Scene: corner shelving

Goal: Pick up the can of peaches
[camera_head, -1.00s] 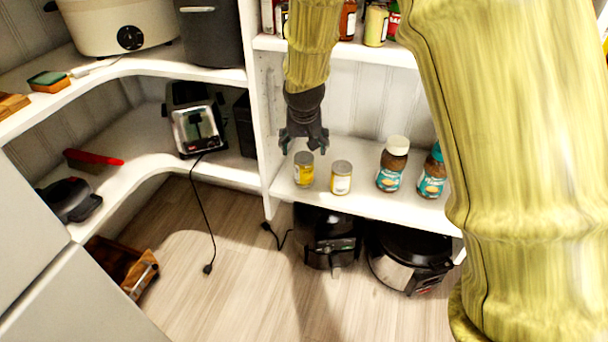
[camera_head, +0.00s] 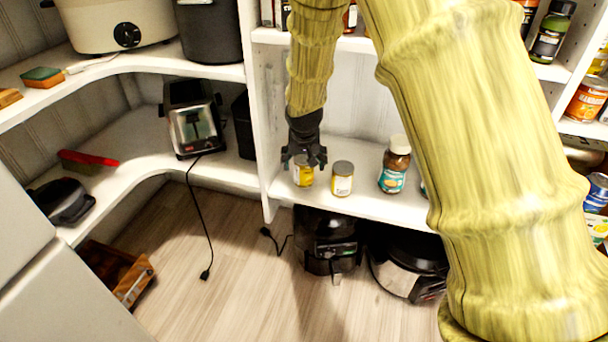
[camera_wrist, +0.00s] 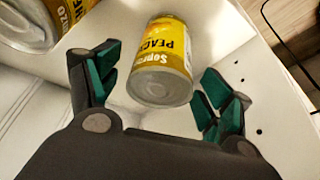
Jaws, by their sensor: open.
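The can of peaches (camera_wrist: 163,62) has a yellow label with "PEACH" lettering and a silver end. It stands near the left end of the white shelf, where the head view shows it as a small yellow can (camera_head: 304,176), partly hidden by my gripper. My gripper (camera_head: 304,163) is open at the can.
Another can with a yellow and white label (camera_head: 342,178) stands close to the right of the peaches. A brown jar with a white lid (camera_head: 395,164) is farther right. A white upright panel (camera_head: 258,120) borders the shelf on the left. A toaster (camera_head: 194,122) sits beyond it.

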